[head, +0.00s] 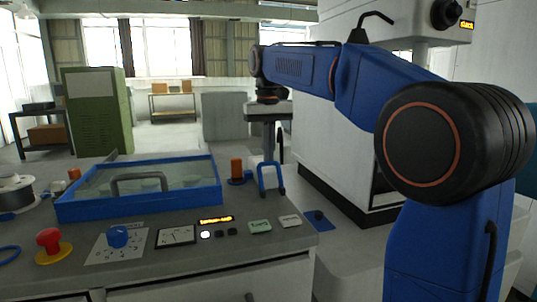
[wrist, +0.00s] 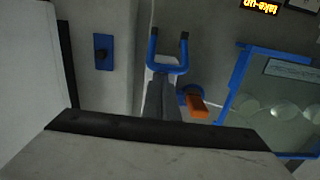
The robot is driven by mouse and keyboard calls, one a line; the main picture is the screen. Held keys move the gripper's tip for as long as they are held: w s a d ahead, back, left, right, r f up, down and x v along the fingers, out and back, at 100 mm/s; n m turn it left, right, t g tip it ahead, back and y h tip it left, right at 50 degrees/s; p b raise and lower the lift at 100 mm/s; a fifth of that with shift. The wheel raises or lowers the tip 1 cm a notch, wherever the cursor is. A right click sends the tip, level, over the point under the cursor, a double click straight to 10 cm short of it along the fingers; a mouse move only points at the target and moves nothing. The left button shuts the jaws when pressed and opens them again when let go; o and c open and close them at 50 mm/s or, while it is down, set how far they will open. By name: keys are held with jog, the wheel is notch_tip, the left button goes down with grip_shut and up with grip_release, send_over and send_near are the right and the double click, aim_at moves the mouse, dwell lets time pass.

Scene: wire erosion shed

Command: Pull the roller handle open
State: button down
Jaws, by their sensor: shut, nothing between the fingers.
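The roller handle (head: 272,178) is a blue U-shaped bar on a small white block at the back right of the grey console. It also shows in the wrist view (wrist: 167,69), above the middle. My gripper (head: 268,158) reaches down from the arm's end, with its tips close to the top of the handle. In the wrist view my gripper's grey fingers (wrist: 162,80) are together and empty, ending beside the handle's crossbar. I cannot tell whether they touch it. The fingers partly cover the white block.
A blue-framed glass lid (head: 140,187) lies left of the handle. An orange block on a blue base (head: 236,170) stands close beside it. A red button (head: 48,239), a blue knob (head: 118,236) and a meter sit in front. A white machine (head: 340,150) stands to the right.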

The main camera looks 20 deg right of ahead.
jog(key=shift+s+r+t, duration=0.25)
jog(key=shift+s+t, duration=0.15)
jog(key=s+t, duration=1.1)
dwell(0.8)
jog(key=shift+s+f, duration=0.1)
jog(key=shift+f, duration=0.2)
dwell(0.3)
